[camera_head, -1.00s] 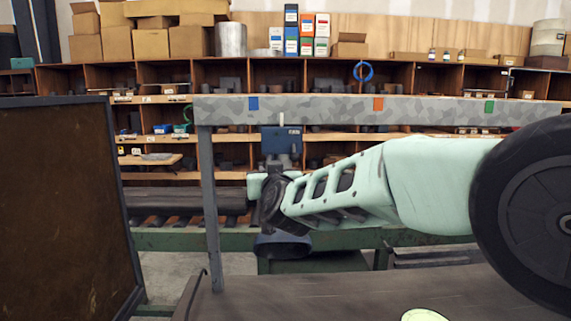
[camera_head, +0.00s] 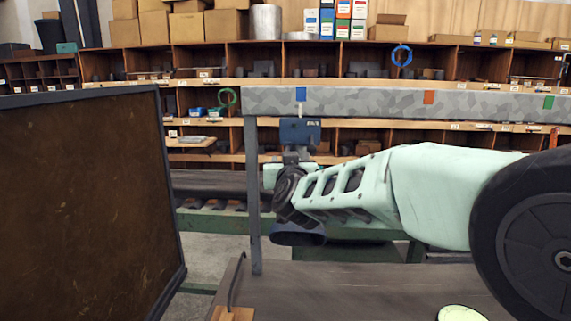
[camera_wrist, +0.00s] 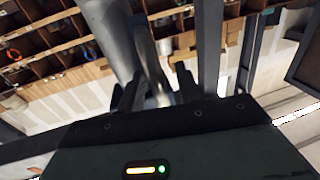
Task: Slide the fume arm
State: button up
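The grey mottled rail (camera_head: 360,103) runs across the head view with blue (camera_head: 300,94), orange (camera_head: 429,97) and green (camera_head: 548,101) marks. The fume arm's blue carriage (camera_head: 310,131) hangs from it, its pale pointer under the blue mark. A dark blue hood (camera_head: 298,236) shows lower down, behind my wrist. My gripper (camera_wrist: 156,78) is at the fume arm just below the carriage; its fingers are hidden in the head view. In the wrist view a light grey bar (camera_wrist: 150,66) of the fume arm lies closely between the fingers, which look shut on it.
A dark brown framed panel (camera_head: 80,200) stands at the left, close to the rail's post (camera_head: 252,200). A dark table (camera_head: 370,285) is below my arm. Shelves with bins and boxes (camera_head: 235,60) fill the back. The rail is clear to the right of the carriage.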

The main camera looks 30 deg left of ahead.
jog(key=shift+s+d+f+b, duration=0.1)
jog(key=shift+s+d+b, duration=0.25)
jog(key=shift+s, duration=0.05)
jog(key=b+v, duration=0.5)
jog(key=v, duration=1.1)
jog(key=shift+s, duration=0.2)
jog(key=shift+d, duration=0.15)
jog(key=s+d+f+g+h, duration=0.3)
jog(key=s+d+f, duration=0.3)
jog(key=d, duration=0.6)
jog(key=s+d+f+g+h, duration=0.4)
jog(key=s+d+f+g, duration=0.2)
jog(key=d, duration=0.7)
jog(key=s+d+f+g+h, duration=0.3)
jog(key=s+d+f+g, duration=0.2)
jog(key=d, duration=0.8)
jog(key=s+f, duration=0.2)
jog(key=s, duration=0.1)
jog(key=shift+d, duration=0.25)
jog(key=shift+s, duration=0.15)
